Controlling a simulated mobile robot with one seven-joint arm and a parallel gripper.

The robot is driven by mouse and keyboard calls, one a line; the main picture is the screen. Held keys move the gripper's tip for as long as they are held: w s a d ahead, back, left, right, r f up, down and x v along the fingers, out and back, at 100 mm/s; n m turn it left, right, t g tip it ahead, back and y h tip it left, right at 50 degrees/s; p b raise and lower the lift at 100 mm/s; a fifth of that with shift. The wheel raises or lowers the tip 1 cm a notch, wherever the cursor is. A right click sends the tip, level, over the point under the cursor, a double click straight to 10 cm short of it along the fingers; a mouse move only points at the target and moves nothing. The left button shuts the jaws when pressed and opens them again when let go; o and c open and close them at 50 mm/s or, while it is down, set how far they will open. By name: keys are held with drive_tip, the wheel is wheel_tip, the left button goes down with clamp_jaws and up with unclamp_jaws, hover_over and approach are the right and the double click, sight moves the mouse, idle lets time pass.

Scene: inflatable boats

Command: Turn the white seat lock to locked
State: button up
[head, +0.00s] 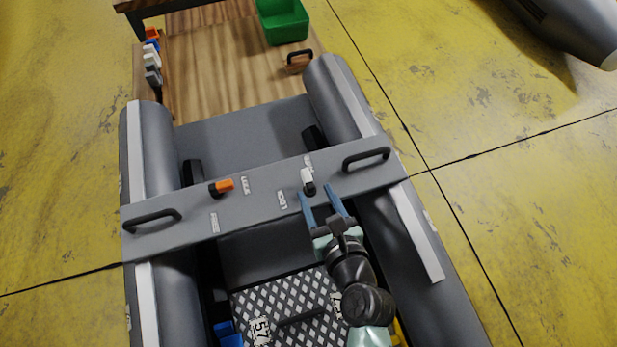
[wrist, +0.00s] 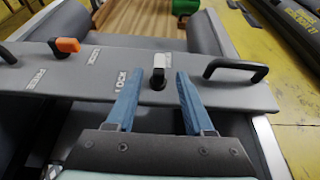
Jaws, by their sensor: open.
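The white seat lock (head: 307,177) is a small knob with a white top and dark base on the grey seat board (head: 260,193), right of its middle. It also shows in the wrist view (wrist: 158,62), standing between and beyond my fingertips. A LOCK label (head: 282,200) lies to its left; another label at its far side is too small to read. My gripper (head: 322,191) is open, with blue fingers reaching over the near edge of the board toward the lock. In the wrist view, my gripper (wrist: 155,80) has a finger on each side, with nothing held.
An orange lock (head: 222,186) sits on the board's left part. Black handles stand at the board's left (head: 152,219) and right (head: 366,158) ends. Grey boat tubes flank it. A wooden table (head: 225,70) beyond carries a green bin (head: 283,24).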

sight(308, 179)
drive_tip(key=b+x, duration=0.2)
drive_tip(key=x, duration=0.4)
drive_tip(key=shift+w+f, duration=0.15)
clamp_jaws()
